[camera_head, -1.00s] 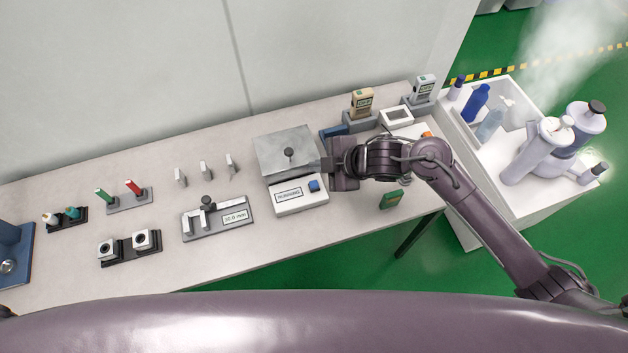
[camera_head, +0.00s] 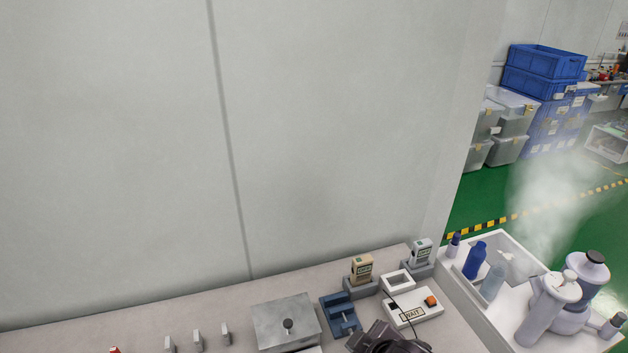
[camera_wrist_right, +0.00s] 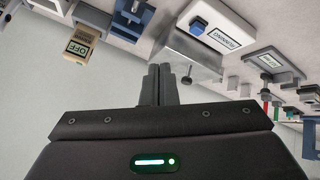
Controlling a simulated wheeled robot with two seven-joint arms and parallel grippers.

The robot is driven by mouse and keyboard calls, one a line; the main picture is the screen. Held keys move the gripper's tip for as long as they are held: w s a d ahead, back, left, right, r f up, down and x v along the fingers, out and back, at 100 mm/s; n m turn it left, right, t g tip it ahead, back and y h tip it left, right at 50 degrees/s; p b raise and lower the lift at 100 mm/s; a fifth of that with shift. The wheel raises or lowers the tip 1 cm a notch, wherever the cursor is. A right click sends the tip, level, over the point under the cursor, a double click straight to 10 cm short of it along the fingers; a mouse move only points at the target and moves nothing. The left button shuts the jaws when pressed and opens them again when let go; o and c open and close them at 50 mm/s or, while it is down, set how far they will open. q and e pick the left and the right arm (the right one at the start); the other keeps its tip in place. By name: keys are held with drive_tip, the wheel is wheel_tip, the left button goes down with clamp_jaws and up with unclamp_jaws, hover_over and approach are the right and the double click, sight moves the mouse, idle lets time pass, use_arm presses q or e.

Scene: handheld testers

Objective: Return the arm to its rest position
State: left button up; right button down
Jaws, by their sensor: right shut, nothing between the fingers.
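My right gripper (camera_wrist_right: 159,70) shows in the wrist view with its two dark fingers together and nothing between them. The bench shows upside down there, with a grey metal box (camera_wrist_right: 190,58) near the fingertips and a white unit (camera_wrist_right: 225,27) labelled RUNNING with a blue button beside it. I see no contact between fingers and box. In the head view, a dark part of my right arm (camera_head: 385,340) shows at the bottom edge, in front of the blue fixture and the WAIT box; its fingertips cannot be made out. My left gripper is in neither view.
On the bench (camera_head: 120,330) are the metal box (camera_head: 285,318), a blue fixture (camera_head: 340,315), a white WAIT box (camera_head: 412,308) and a beige handheld tester (camera_head: 361,268). A white bin with bottles (camera_head: 475,262) stands right. A wall (camera_head: 330,130) rises behind.

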drive_tip(key=s+d+m+g+h, duration=0.35)
drive_tip(key=s+d+m, duration=0.55)
drive_tip(key=s+d, duration=0.3)
wheel_tip(320, 180, down, 28)
drive_tip(key=s+g, duration=0.2)
drive_tip(key=s+d+f, duration=0.3)
drive_tip(key=s+f, duration=1.6)
drive_tip(key=shift+s+f+n+g, duration=0.35)
drive_tip(key=shift+n+g, duration=0.05)
drive_tip(key=shift+g, duration=0.05)
